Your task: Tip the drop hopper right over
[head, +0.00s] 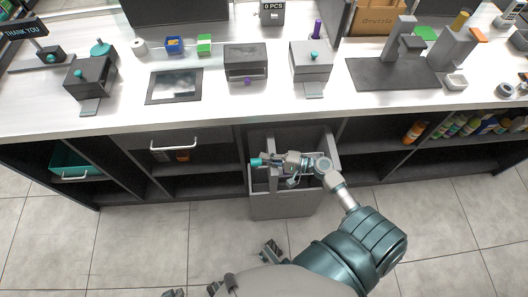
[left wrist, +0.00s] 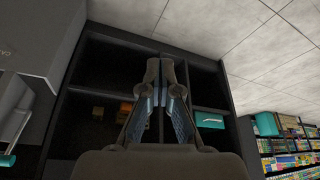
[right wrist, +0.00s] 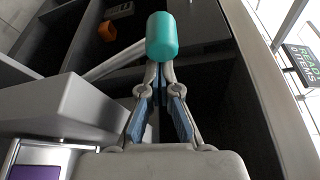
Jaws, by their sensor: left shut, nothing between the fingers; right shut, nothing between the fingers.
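A grey hopper bin (head: 282,204) stands out from the middle of the dark cabinet, below the counter; I take it to be the drop hopper. A teal knob (head: 255,161) shows at its upper left and, in the right wrist view, as a teal cylinder (right wrist: 161,37) on a pale bar. My right gripper (head: 270,160) is shut and empty over the bin, its tips at the knob; I cannot tell if they touch it. My left gripper (head: 270,248) is shut and empty, low in front of the bin. It also shows in the left wrist view (left wrist: 161,68), facing dark shelves.
The white counter (head: 210,115) above carries a black tablet (head: 174,86), several small grey machines and a dark scale-like stand (head: 395,73). Open shelves flank the bin, with a teal drawer (head: 75,164) at left and bottles (head: 415,131) at right.

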